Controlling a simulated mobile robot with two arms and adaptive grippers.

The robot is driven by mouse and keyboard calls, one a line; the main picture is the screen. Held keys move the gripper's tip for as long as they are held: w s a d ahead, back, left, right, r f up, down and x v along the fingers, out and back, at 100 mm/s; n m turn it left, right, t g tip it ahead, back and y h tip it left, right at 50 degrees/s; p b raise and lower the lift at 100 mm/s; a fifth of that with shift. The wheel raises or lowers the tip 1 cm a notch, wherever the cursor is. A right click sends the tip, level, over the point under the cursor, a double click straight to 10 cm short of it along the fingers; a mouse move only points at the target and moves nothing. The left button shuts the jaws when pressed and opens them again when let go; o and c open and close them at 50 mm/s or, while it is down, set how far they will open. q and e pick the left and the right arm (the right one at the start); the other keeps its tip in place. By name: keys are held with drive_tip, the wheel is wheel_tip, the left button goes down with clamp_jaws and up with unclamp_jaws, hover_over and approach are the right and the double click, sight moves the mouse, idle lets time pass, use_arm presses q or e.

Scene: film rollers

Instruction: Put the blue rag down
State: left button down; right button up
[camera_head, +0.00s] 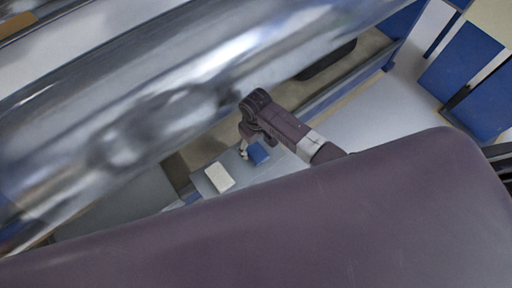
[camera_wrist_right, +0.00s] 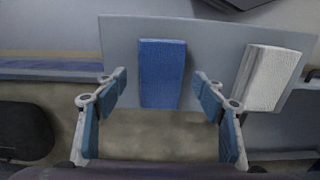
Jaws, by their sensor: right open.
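The blue rag (camera_head: 258,153) is a small blue block lying on a light grey shelf, just under my right gripper (camera_head: 246,148) in the head view. In the right wrist view the blue rag (camera_wrist_right: 162,73) lies on the grey shelf (camera_wrist_right: 215,40), between and beyond the fingertips of my open right gripper (camera_wrist_right: 160,90). The fingers stand apart on either side, and nothing is held between them. A white rag (camera_head: 219,177) lies on the same shelf; it also shows at the right in the wrist view (camera_wrist_right: 272,78). My left gripper does not show.
A large shiny metal roller (camera_head: 170,110) crosses the head view close to my right arm. A blue-edged frame rail (camera_head: 345,90) runs beyond the arm. Blue panels (camera_head: 462,60) stand at the upper right. Bare grey shelf shows between the two rags.

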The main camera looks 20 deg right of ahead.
sight(255, 151)
drive_tip(key=r, duration=0.6)
drive_tip(key=shift+s+a+r, duration=0.2)
